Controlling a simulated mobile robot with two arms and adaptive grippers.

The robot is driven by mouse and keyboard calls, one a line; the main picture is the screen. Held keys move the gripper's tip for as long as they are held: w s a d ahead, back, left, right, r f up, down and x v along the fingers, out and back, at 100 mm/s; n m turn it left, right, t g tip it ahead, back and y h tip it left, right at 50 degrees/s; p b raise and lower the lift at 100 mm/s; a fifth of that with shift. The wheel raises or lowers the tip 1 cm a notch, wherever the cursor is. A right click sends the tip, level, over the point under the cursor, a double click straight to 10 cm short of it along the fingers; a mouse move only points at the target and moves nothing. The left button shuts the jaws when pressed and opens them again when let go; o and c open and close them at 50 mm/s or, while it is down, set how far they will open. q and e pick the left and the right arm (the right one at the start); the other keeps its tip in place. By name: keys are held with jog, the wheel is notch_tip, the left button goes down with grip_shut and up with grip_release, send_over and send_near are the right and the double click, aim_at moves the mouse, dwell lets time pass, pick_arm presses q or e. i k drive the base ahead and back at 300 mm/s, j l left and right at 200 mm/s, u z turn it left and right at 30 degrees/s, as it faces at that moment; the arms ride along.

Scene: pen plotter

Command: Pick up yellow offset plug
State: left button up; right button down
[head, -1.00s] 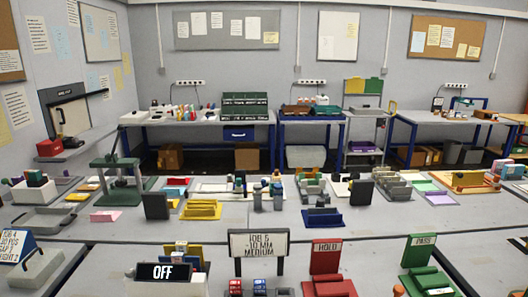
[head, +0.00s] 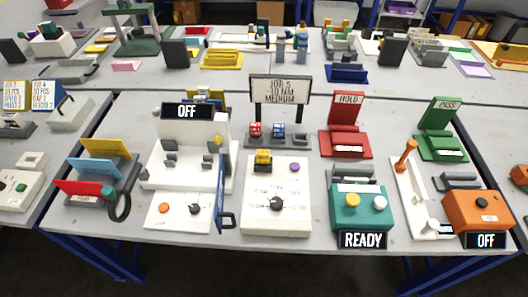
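A small yellow block with dark parts, which looks like the yellow offset plug (head: 263,158), sits upright at the top left of a white panel (head: 262,222) with a black knob, near the middle of the front table. A similar red plug (head: 255,130) and a blue plug (head: 279,130) stand in a grey rack (head: 298,141) just behind it, under a sign. Neither of my grippers shows in the head view.
A white machine (head: 190,135) marked OFF, with a blue door (head: 221,190), stands left of the panel. A teal box (head: 360,208) marked READY stands right of it. Red HOLD (head: 346,146) and green PASS (head: 441,146) stands are behind right. Bare tabletop shows along the front edge.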

aim_at(263, 156)
jog(key=k+j+z, duration=0.1)
jog(key=j+z, duration=0.15)
jog(key=k+j+z, duration=0.15)
jog(key=j+z, duration=0.15)
jog(key=j, duration=0.15)
jog(key=k+j+z, duration=0.35)
jog(key=j+z, duration=0.15)
jog(key=j, duration=0.15)
